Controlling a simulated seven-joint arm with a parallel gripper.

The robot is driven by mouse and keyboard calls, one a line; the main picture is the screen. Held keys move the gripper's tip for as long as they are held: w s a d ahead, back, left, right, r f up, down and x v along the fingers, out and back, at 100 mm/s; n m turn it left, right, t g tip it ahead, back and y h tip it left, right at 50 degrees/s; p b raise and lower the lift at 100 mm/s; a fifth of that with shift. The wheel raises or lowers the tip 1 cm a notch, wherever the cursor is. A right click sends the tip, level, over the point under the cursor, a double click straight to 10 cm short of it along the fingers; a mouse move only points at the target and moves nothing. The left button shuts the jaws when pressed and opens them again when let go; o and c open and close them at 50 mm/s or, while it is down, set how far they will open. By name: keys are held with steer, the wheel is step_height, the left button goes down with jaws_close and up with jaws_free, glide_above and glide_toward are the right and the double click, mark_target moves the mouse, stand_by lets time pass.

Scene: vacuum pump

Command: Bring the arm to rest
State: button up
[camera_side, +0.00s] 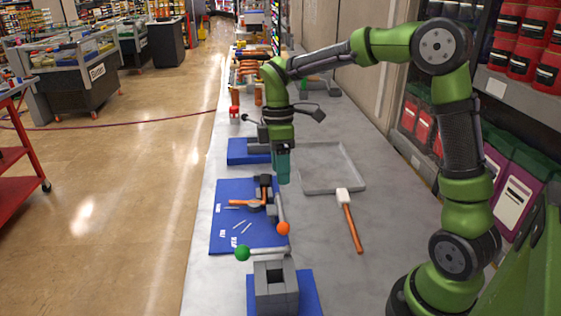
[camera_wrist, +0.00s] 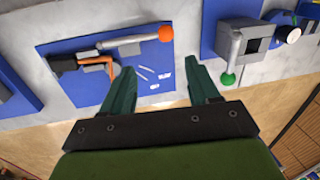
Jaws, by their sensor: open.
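My gripper (camera_side: 283,172) points down above the bench, over the far right part of a blue mat. Its two dark green fingers are apart in the wrist view (camera_wrist: 160,68), with nothing held between them. On the mat (camera_side: 222,232) lie a black and orange tool (camera_side: 256,200), several small white pieces, and a grey rod with an orange ball (camera_side: 283,228). In the wrist view the orange ball (camera_wrist: 166,33) shows beyond the fingers. A hollow grey block (camera_side: 276,285) stands nearer the side camera on another blue mat, beside a rod with a green ball (camera_side: 242,252).
A shallow grey tray (camera_side: 328,187) and a white-headed mallet (camera_side: 347,215) lie to the right on the bench. A farther blue mat (camera_side: 238,157) lies behind my gripper. Orange items stand farther back. Shelves line the right side; open floor lies left of the bench.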

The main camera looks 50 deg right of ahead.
steer(key=s+a+r+m+t, duration=0.2)
steer(key=s+r+m+t, duration=0.1)
steer(key=s+m, duration=0.4)
steer(key=s+a+r+m+t+y, duration=0.1)
steer(key=s+a+r+m+t, duration=0.1)
steer(key=s+m+t, duration=0.3)
steer(key=s+r+m, duration=0.1)
steer(key=s, duration=0.2)
steer(key=shift+s+a+r+m+t, duration=0.25)
steer(key=shift+a+r+m+t, duration=0.05)
steer(key=shift+r+m, duration=0.1)
